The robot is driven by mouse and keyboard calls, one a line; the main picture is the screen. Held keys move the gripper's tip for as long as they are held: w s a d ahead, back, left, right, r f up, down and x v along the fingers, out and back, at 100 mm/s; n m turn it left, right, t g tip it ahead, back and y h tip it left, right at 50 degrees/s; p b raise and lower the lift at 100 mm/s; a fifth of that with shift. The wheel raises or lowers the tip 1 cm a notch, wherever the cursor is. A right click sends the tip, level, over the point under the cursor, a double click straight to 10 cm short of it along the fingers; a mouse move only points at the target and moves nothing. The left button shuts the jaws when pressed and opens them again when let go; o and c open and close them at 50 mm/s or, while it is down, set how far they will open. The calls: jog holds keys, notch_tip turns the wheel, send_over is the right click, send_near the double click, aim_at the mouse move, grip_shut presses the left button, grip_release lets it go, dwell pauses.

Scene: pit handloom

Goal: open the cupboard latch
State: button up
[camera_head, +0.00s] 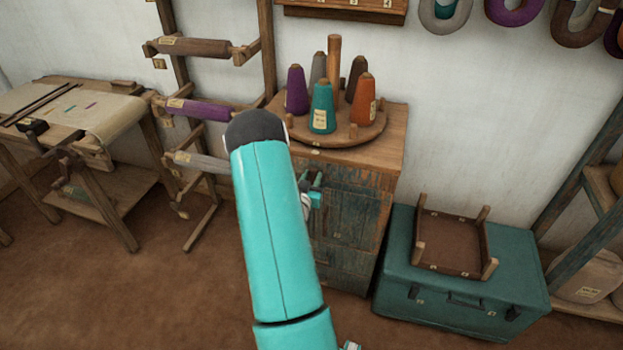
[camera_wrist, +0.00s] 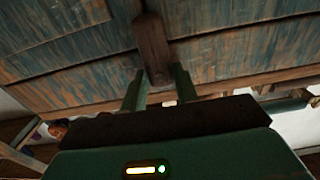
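The cupboard (camera_head: 345,215) is a wooden cabinet with worn blue-green doors, standing against the wall. Its doors also show close up in the wrist view (camera_wrist: 240,55). The latch (camera_wrist: 152,45) appears there as a dark wooden bar across the door boards. My gripper (camera_wrist: 159,92) is open, with its two green fingers apart. The near end of the latch shows between the fingertips, with a gap visible on each side; I cannot tell whether they touch it.
A round wooden rack (camera_head: 340,137) with several yarn cones stands on the cupboard top. A teal trunk (camera_head: 450,285) with an upturned stool (camera_head: 452,245) stands close at the right. A wooden rack of rollers (camera_head: 195,110) is at the left. Brown floor is clear at the front left.

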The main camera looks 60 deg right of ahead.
jog(key=c, duration=0.4)
jog(key=shift+m, duration=0.3)
jog(key=m, duration=1.2)
jog(key=shift+m, duration=0.3)
jog(key=m, duration=0.4)
jog(key=shift+m, duration=0.3)
